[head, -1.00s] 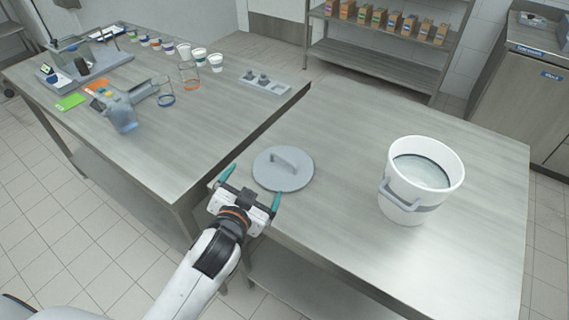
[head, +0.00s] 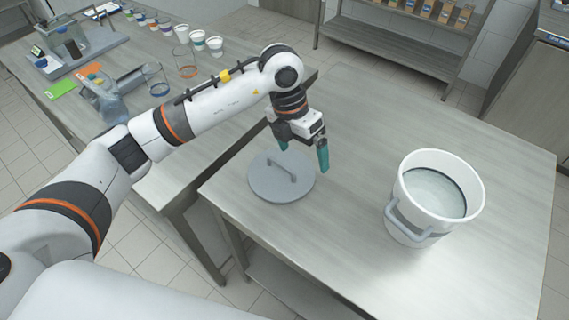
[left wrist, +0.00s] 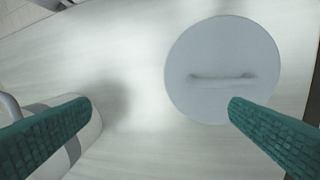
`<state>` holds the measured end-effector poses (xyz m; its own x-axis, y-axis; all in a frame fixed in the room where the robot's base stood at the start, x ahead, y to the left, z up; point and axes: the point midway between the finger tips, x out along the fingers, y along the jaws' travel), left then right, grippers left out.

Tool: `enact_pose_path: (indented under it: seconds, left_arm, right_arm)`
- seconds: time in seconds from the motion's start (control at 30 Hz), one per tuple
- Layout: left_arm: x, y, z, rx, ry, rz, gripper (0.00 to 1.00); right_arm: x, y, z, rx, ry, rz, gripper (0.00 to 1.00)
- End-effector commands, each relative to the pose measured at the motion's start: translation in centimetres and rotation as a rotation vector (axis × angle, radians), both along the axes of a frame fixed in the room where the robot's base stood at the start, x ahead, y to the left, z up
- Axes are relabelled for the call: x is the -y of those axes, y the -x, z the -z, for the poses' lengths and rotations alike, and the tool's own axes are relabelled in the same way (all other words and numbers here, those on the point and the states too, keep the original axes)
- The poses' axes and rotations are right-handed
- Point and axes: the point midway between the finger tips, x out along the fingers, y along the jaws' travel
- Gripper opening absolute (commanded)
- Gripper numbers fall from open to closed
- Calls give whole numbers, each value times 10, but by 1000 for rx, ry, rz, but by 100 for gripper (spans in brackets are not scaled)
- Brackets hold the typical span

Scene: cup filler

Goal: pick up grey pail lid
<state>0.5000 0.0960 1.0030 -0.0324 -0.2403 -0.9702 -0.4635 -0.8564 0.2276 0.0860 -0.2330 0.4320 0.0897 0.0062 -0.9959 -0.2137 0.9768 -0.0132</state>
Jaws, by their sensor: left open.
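The grey pail lid (head: 270,187) lies flat on the near table, its bar handle on top; it also shows in the left wrist view (left wrist: 205,98), right of centre. My left gripper (head: 304,158) is open and empty, pointing down above the table just behind and right of the lid. In the left wrist view my gripper's teal fingers (left wrist: 160,108) are wide apart, one overlapping the lid's lower right edge in the picture. The white pail (head: 432,200) with a grey handle stands open at the right of the table. My right gripper is not in view.
The second table (head: 214,100) on the left holds paper cups, glass beakers, a blue-grey jug, coloured cards and trays. A shelf (head: 400,45) with small boxes stands at the back. The near table (head: 345,215) is clear between lid and pail.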

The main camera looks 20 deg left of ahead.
Motion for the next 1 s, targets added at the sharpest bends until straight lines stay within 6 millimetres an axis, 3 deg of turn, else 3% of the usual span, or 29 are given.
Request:
enact_pose_path:
  seconds: [0.1, 0.2, 0.5, 0.77, 1.0]
  left_arm:
    - [-37, -13, -8, 19, -175, -50, 100]
    - [-50, -16, -7, 19, -239, -71, 100]
    - [-52, -16, 40, 16, -247, -73, 100]
    - [-52, -17, 61, 18, -246, -73, 100]
    - [-54, -22, 96, 16, -245, -72, 100]
  right_arm:
    - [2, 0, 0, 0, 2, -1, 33]
    - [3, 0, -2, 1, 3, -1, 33]
    - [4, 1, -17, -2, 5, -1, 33]
    - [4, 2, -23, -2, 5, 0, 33]
    - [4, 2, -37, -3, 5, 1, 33]
